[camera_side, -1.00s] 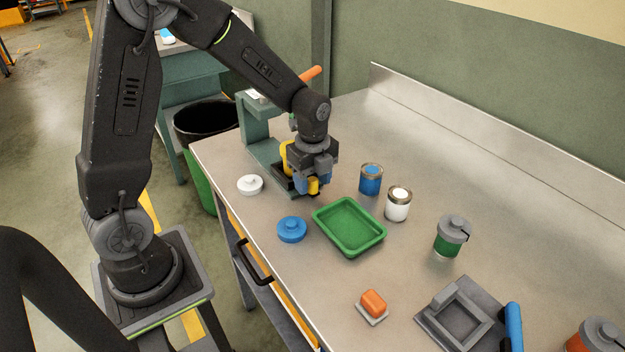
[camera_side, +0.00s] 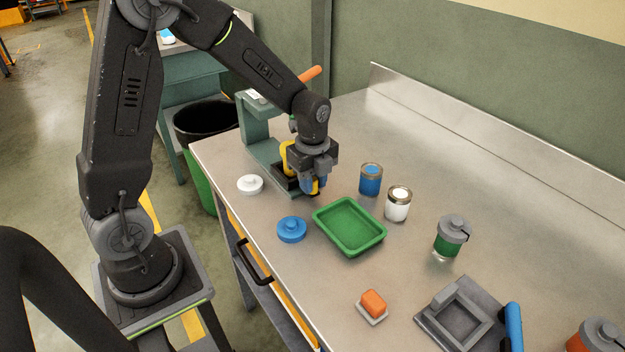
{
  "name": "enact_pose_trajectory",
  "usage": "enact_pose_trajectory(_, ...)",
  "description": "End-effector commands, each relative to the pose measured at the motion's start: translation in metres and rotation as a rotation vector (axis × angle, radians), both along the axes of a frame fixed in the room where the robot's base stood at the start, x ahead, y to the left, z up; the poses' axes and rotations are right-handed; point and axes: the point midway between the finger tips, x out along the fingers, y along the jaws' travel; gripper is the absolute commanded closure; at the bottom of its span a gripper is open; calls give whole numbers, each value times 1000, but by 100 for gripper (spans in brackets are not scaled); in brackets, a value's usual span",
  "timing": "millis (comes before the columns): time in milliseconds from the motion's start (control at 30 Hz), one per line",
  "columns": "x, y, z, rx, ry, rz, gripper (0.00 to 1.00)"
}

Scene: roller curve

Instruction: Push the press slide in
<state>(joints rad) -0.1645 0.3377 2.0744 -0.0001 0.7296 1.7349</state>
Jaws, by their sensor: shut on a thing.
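The press (camera_side: 254,122) is a teal-green frame with an orange lever (camera_side: 311,74), at the back left of the bench. Its dark slide (camera_side: 286,190) sticks out at the front of the press base. My gripper (camera_side: 316,188) points down at the slide's outer end, with its blue fingers close together. It is shut on a small yellow knob (camera_side: 314,191) there, which is mostly hidden by the fingers. A larger yellow part (camera_side: 286,155) shows behind the gripper. How far the slide sticks out is partly hidden by my wrist.
A white lid (camera_side: 250,184) and a blue lid (camera_side: 291,229) lie near the front edge. A green tray (camera_side: 349,227), a blue can (camera_side: 371,179) and a white can (camera_side: 397,204) stand right of the gripper. The back right of the bench is clear.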

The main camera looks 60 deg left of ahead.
Motion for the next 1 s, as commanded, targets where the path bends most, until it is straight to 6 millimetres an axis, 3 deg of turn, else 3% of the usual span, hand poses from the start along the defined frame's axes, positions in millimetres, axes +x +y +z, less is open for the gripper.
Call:
enact_pose_trajectory(133, 0, 4, 0, 0, 0, 2, 100)
enact_pose_trajectory(400, 0, 43, 0, 0, 0, 4, 100)
enact_pose_trajectory(700, 0, 45, 0, 0, -1, -1, 100)
enact_pose_trajectory(733, 0, 45, 0, 0, -1, -1, 72)
enact_pose_trajectory(1000, 0, 45, 0, 0, -1, -1, 48)
